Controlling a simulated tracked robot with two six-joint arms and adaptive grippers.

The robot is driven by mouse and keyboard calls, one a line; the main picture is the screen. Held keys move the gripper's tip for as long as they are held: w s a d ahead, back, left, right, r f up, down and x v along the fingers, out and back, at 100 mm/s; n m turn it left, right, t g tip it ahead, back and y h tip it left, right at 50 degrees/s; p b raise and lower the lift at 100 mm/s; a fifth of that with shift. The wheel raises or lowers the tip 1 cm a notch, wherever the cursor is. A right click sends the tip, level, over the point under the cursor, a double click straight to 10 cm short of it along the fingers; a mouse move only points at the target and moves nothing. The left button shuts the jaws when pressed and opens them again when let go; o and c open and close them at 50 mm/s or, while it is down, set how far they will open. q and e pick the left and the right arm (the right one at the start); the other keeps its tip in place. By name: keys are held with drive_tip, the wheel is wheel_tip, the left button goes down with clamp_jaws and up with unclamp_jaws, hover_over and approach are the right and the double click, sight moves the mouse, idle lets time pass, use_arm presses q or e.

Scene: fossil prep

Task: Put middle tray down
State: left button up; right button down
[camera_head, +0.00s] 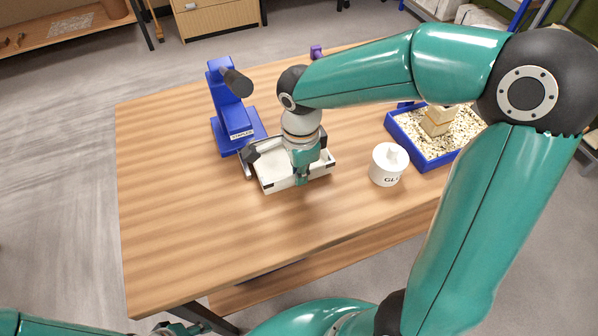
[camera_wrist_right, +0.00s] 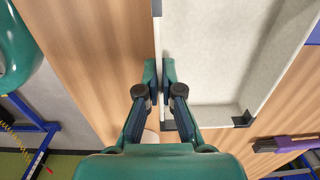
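The middle tray (camera_head: 268,184) is a shallow white tray with black corner pieces, at the middle of the wooden table in the head view. My right gripper (camera_head: 303,178) points down at its near side. In the right wrist view, my right gripper (camera_wrist_right: 159,72) has its fingers on either side of the tray's wall, close against it; the tray (camera_wrist_right: 225,60) looks empty. I cannot tell whether its underside touches the table. My left gripper (camera_head: 178,327) shows only in part at the bottom edge, low and away from the tray; its fingers are unclear.
A blue microscope-like stand (camera_head: 232,115) stands close behind the tray to the left. A white labelled tub (camera_head: 387,168) is to its right, then a blue box of speckled grit (camera_head: 433,163) holding a light block. A purple object (camera_head: 316,52) is at the back. The table's left part (camera_head: 165,190) is clear.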

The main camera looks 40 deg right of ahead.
drive_tip(key=shift+s+f, duration=0.15)
drive_tip(key=shift+f, duration=0.25)
drive_tip(key=shift+f, duration=0.15)
drive_tip(key=c, duration=1.3)
unclamp_jaws()
wheel_tip(320, 180, up, 8)
drive_tip(key=shift+f, duration=0.1)
